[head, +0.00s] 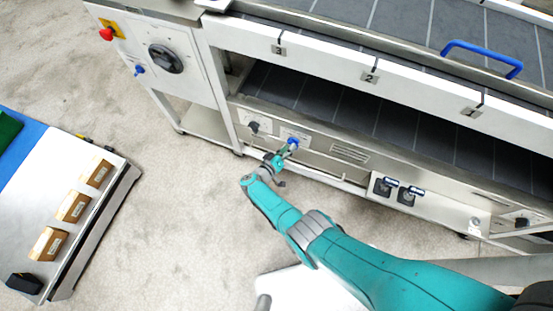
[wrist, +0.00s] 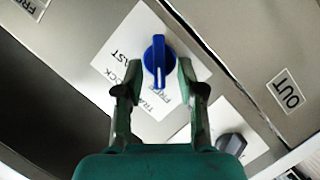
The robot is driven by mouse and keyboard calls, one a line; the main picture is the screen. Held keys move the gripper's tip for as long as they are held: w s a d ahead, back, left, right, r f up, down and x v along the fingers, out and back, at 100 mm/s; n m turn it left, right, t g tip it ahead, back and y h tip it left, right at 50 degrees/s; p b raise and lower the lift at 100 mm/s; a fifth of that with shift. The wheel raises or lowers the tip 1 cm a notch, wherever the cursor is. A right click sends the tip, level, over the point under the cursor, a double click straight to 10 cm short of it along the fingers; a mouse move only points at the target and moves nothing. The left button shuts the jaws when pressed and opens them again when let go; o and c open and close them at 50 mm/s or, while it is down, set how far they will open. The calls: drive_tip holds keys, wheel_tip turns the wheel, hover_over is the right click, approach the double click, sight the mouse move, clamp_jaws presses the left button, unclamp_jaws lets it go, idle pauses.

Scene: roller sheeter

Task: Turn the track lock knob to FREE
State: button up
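The track lock knob (wrist: 157,58) is blue, on a white label plate (wrist: 112,62) on the machine's grey panel. A white line on the knob points down in the wrist view. My gripper (wrist: 157,78) is open, one finger on each side of the knob, with gaps showing. I cannot tell how deep the fingertips reach. In the head view my gripper (head: 285,154) is at the blue knob (head: 293,142) on the lower panel.
A dark knob (wrist: 231,143) on another label is close to the right finger; the head view shows a dark knob (head: 254,127) left of the blue one. An "OUT" label (wrist: 285,91) is at right. A cart with boxes (head: 73,206) stands left, with open floor between.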

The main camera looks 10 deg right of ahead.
drive_tip(key=v, duration=1)
drive_tip(key=shift+a, duration=0.2)
drive_tip(key=shift+s+r, duration=0.1)
drive_tip(key=shift+s, duration=0.05)
idle(0.3)
drive_tip(key=s+d+r+t+y, duration=0.5)
drive_tip(key=s+d+r+t, duration=0.4)
drive_tip(key=s+d, duration=0.35)
drive_tip(key=s+a+r+g+y, duration=0.2)
drive_tip(key=s+r+y, duration=0.4)
drive_tip(key=s+r, duration=1.7)
wheel_tip(320, 180, up, 3)
drive_tip(key=shift+s+a+r+n+g+y, duration=0.2)
drive_tip(key=shift+n+g+y, duration=0.2)
drive_tip(key=shift+g, duration=0.3)
